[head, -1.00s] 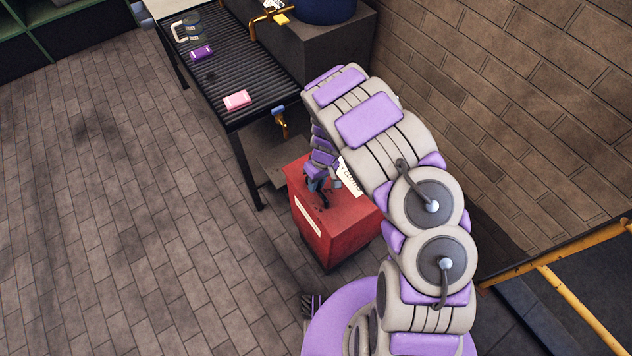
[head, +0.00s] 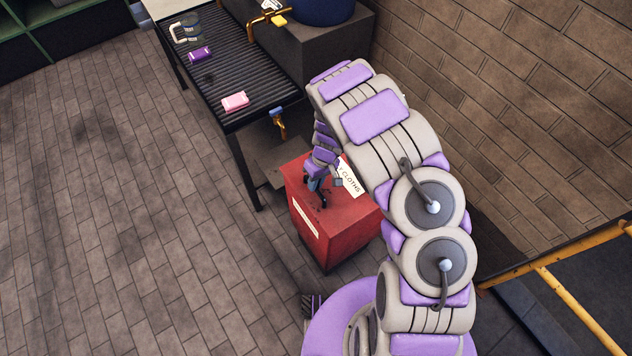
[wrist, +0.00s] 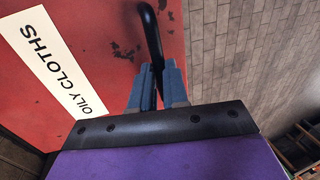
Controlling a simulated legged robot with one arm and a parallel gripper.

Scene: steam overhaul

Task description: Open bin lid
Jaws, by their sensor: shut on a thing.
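The red bin (head: 335,242) stands on the floor beside the workbench. Its lid (head: 352,212) carries a white "OILY CLOTHS" label and looks down on the bin; I see no clear gap at the rim. The lid also fills the left of the wrist view (wrist: 95,25), with the label (wrist: 52,62) on it. A black bent handle (wrist: 152,35) rises from the lid. My gripper (wrist: 157,80) is shut on this handle, with its blue-grey fingers on either side of it. In the head view my gripper (head: 317,186) is over the lid, partly hidden by my wrist.
A ribbed dark bench (head: 245,75) stands behind the bin, holding a pink block (head: 235,101), a purple block (head: 200,53) and a jug. A blue-handled tap (head: 278,118) hangs at its corner. A brick wall (head: 520,110) and yellow rail (head: 575,300) are right. Floor at left is clear.

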